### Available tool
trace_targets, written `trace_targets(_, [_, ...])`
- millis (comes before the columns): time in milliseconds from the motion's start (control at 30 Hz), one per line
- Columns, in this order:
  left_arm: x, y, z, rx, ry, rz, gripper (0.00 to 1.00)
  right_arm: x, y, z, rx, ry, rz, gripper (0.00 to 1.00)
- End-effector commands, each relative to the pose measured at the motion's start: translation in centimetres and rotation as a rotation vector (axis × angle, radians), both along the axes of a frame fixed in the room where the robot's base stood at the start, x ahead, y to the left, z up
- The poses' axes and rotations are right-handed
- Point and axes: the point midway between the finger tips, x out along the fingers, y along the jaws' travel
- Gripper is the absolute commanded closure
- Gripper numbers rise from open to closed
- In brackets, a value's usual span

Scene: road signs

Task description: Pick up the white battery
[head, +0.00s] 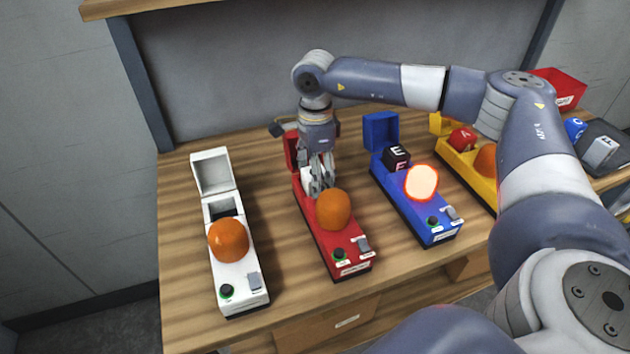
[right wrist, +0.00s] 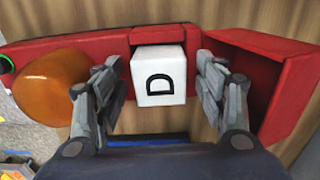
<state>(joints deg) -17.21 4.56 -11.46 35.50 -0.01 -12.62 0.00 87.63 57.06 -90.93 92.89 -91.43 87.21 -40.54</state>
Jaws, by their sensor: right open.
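The white battery (right wrist: 158,76), a white block marked with a black letter D, sits in the slot of the red device (right wrist: 218,42). In the head view the red device (head: 340,249) stands upright on the table with its lid open, and the battery is mostly hidden by my gripper. My right gripper (head: 321,184) is over this slot. In the right wrist view its open fingers (right wrist: 158,80) are on either side of the battery, with small gaps to it. My left gripper is not in view.
The red device carries an orange dome (head: 333,209). A white device (head: 238,272) stands to the left. A blue device (head: 411,217) with a lit dome and a black block (head: 396,157), and a yellow device (head: 461,167), stand to the right. A red bin (head: 562,88) is at the back right.

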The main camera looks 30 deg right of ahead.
Motion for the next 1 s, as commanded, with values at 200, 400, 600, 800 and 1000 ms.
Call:
trace_targets(200, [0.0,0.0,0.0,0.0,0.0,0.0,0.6,0.0,0.0,-0.3,0.0,-0.001,0.0,0.35])
trace_targets(400, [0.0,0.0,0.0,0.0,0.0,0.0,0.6,0.0,0.0,-0.2,0.001,-0.001,0.0,0.74])
trace_targets(600, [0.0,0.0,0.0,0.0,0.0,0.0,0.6,0.1,0.0,-0.1,0.001,-0.002,0.0,1.0])
trace_targets(800, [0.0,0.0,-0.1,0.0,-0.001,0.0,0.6,0.1,0.1,0.1,0.001,-0.003,0.0,1.0])
trace_targets(1000, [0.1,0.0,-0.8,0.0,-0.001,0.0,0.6,0.2,0.1,2.9,0.003,-0.009,0.0,1.0])
